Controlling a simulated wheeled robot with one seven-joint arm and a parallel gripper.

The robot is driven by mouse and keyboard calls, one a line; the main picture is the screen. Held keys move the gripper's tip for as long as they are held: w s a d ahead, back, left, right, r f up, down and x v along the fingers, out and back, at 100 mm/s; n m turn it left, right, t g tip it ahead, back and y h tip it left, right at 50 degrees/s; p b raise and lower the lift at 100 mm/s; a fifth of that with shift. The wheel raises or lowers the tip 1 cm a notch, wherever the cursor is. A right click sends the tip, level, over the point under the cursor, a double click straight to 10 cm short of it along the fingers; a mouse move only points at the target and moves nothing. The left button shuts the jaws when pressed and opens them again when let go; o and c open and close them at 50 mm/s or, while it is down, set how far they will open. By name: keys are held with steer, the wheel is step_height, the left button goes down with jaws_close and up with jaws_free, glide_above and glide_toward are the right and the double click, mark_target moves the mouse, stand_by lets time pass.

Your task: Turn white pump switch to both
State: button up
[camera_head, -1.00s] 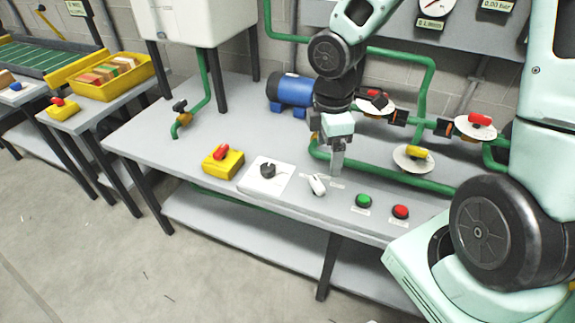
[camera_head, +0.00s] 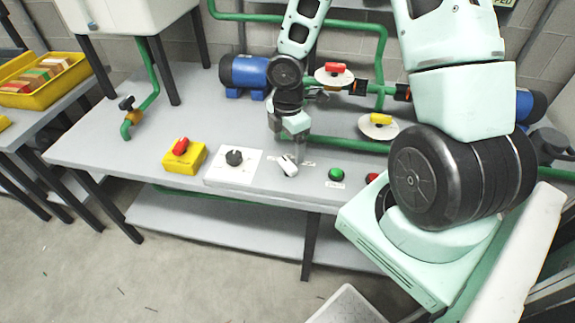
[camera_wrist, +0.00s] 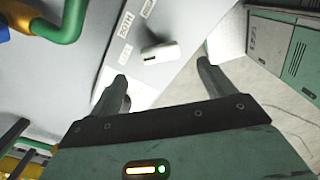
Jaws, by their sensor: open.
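The white pump switch (camera_head: 288,165) sits near the front edge of the grey workbench, right of a black dial. In the wrist view the switch (camera_wrist: 160,53) is a rounded white lever with a dark mark. Small white labels lie around it, one of which seems to read BOTH (camera_wrist: 125,24). My gripper (camera_head: 299,152) is just above the bench at the switch. In the wrist view my gripper (camera_wrist: 162,72) is open, with the switch ahead of and between the fingertips. I cannot tell whether they touch it; nothing is held.
A black dial (camera_head: 234,158) on a white plate and a yellow box with a red knob (camera_head: 181,147) stand to the left. A green button (camera_head: 336,174) is to the right. Green pipes (camera_head: 352,143) and a blue motor (camera_head: 245,72) lie behind.

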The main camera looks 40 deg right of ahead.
mark_target(288, 163)
step_height(288, 163, down, 7)
steer(key=shift+r+b, duration=0.15)
steer(key=shift+b, duration=0.9)
steer(key=c, duration=1)
